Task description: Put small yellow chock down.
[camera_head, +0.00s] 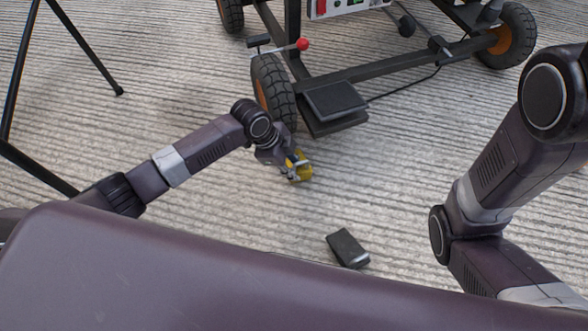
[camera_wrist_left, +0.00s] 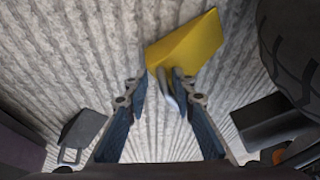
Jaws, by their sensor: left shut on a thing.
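The small yellow chock (camera_head: 303,170) is at the end of my left arm in the head view, close to the concrete ground beside a cart wheel. In the left wrist view the yellow wedge-shaped chock (camera_wrist_left: 190,45) sits at my fingertips. My left gripper (camera_head: 293,172) is shut on it, at a grey metal handle (camera_wrist_left: 168,90) between the fingertips (camera_wrist_left: 161,82). I cannot tell whether the chock touches the ground. My right arm shows at the right of the head view, but its gripper is out of view.
A wheeled cart (camera_head: 390,65) stands at the back, its near tyre (camera_head: 271,90) close to my left gripper. A dark block (camera_head: 348,248) lies on the ground nearer to me. Black tripod-like legs (camera_head: 88,50) stand at the left. Ground right of the gripper is clear.

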